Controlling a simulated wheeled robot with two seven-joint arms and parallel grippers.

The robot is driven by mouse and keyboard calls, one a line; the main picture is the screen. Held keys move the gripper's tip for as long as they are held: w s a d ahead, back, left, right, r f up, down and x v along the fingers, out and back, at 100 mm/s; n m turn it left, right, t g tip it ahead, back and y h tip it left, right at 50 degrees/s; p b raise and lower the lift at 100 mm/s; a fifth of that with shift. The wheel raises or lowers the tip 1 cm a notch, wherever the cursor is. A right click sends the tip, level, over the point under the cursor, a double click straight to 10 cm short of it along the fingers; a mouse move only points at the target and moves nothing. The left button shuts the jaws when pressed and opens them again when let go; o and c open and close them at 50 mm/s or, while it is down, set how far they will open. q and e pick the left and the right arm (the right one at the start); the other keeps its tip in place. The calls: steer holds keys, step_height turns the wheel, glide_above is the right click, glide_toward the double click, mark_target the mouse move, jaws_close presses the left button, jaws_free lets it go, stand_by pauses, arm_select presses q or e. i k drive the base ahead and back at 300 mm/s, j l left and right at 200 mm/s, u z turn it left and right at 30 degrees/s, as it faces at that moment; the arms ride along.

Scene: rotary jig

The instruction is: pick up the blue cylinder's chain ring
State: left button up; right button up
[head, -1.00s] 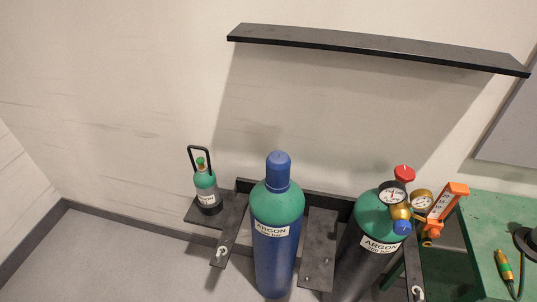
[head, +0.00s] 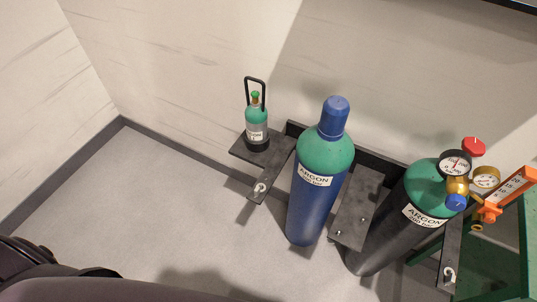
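The blue cylinder (head: 317,205) with a green shoulder, blue cap and ARGON label stands upright in a black rack (head: 372,158). A small pale ring or hook (head: 260,187) sits at the end of the rack's left bracket, left of the blue cylinder. Small bright fittings (head: 336,233) show on the middle bracket, right of the blue cylinder. Another pale ring or hook (head: 449,274) is on the right bracket. I cannot make out a chain, and which ring belongs to the blue cylinder is not clear. Neither gripper shows.
A dark grey cylinder (head: 379,249) with gauges and a red knob (head: 473,147) stands at right, beside an orange flowmeter (head: 516,188) and green bench (head: 529,240). A small bottle (head: 257,127) stands on the left shelf. Floor (head: 150,205) at left is clear. A dark shape, probably my arm, fills the lower left.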

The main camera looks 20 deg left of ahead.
mark_target(257, 190)
steer(key=i+j, duration=0.1)
steer(key=j, duration=0.35)
steer(key=i+j, duration=0.1)
steer(key=j, duration=0.3)
steer(key=i+j, duration=0.1)
steer(key=j, duration=0.35)
steer(key=i+j, duration=0.1)
steer(key=j, duration=0.3)
steer(key=i+j, duration=0.1)
steer(key=j, duration=0.35)
